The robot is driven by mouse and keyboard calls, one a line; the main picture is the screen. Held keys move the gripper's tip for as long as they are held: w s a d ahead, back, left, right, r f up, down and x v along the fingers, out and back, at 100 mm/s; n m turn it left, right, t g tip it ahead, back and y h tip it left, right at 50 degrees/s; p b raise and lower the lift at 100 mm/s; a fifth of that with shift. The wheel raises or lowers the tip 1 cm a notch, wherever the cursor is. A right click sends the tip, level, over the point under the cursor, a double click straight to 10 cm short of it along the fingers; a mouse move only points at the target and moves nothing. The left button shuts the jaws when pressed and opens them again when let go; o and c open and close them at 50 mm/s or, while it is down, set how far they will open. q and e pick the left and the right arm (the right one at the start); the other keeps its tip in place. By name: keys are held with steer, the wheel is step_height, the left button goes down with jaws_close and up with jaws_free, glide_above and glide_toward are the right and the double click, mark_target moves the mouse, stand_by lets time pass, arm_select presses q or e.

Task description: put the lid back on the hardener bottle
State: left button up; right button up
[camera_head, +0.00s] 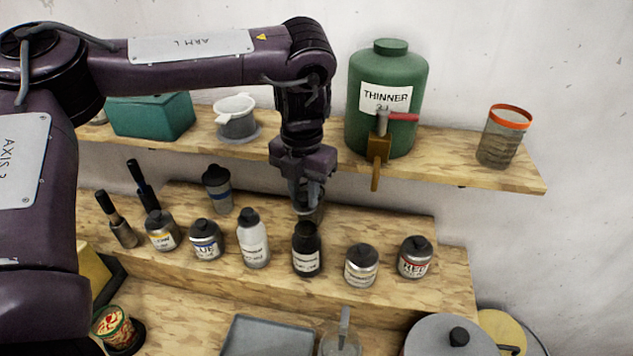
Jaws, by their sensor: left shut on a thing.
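My left gripper (307,198) points down over the middle of the stepped shelf, just above and behind a dark bottle (306,257) with a white label. It is shut on a small dark piece that looks like the lid; the fingers mostly hide it. The dark bottle stands upright in the front row, and I cannot tell whether the held piece touches it. Its label is too small to read, so I cannot be sure it is the hardener bottle. A white bottle (253,245) with a dark cap stands to its left. My right gripper is not in view.
A silver jar (361,267) and a red-labelled jar (414,260) stand to the right; blue (205,243) and yellow (162,233) ones stand left. A green thinner tank (388,80) with a tap and an orange-rimmed glass (502,140) stand on the upper shelf (450,165).

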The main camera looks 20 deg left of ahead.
mark_target(305, 207)
arm_select(q)
steer(key=shift+w+a+r, duration=0.1)
steer(key=shift+w+r, duration=0.05)
steer(key=shift+w, duration=0.15)
steer(key=shift+n, duration=0.3)
steer(key=shift+s+d+f, duration=0.1)
steer(key=shift+s+f, duration=0.15)
steer(key=shift+f, duration=0.2)
steer(key=shift+s+d+f, duration=0.1)
steer(key=shift+s+f, duration=0.15)
steer(key=shift+f, duration=0.2)
steer(key=f, duration=0.3)
steer(key=shift+w+a+f+b, duration=0.1)
steer(key=shift+w+f+b, duration=0.2)
steer(key=shift+b, duration=0.1)
steer(key=shift+s+f, duration=0.15)
steer(key=shift+f, duration=0.15)
steer(key=shift+p, duration=0.45)
steer(key=shift+f, duration=0.15)
stand_by(1.2)
